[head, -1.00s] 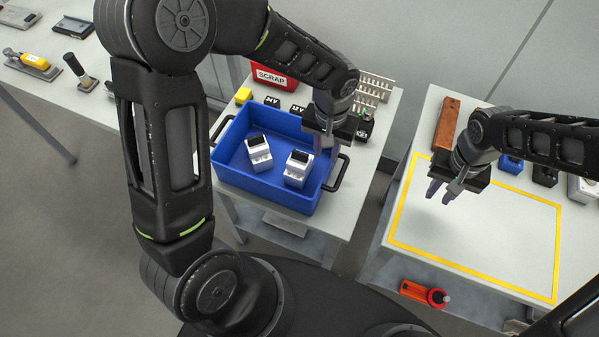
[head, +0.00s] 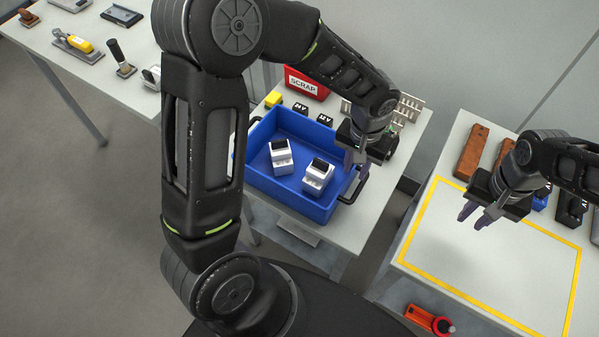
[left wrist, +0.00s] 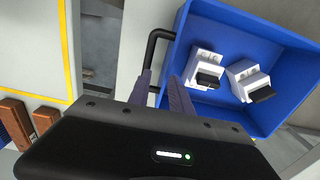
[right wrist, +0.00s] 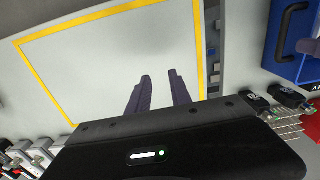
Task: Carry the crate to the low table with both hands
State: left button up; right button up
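The blue crate (head: 318,207) stands on the middle table (head: 395,165) with two white devices (head: 318,176) inside. It also shows in the left wrist view (left wrist: 229,112). Its black right handle (head: 352,186) shows; my left arm covers much of the left side. My left gripper (head: 357,163) is open at the right handle, its fingers close to the handle bar (left wrist: 152,50) in the left wrist view. I cannot tell whether they touch. My right gripper (head: 479,216) is open and empty above the yellow-outlined table (head: 490,265), well right of the crate.
A red SCRAP bin (head: 305,84), a yellow block (head: 273,99) and small black labelled blocks (head: 325,120) stand behind the crate. Brown bars (head: 472,152) lie at the right table's back. A gap separates the two tables.

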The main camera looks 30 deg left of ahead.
notch_tip(320, 180, up, 8)
jog(key=shift+r, duration=0.2)
jog(key=shift+s, duration=0.1)
dwell(0.6)
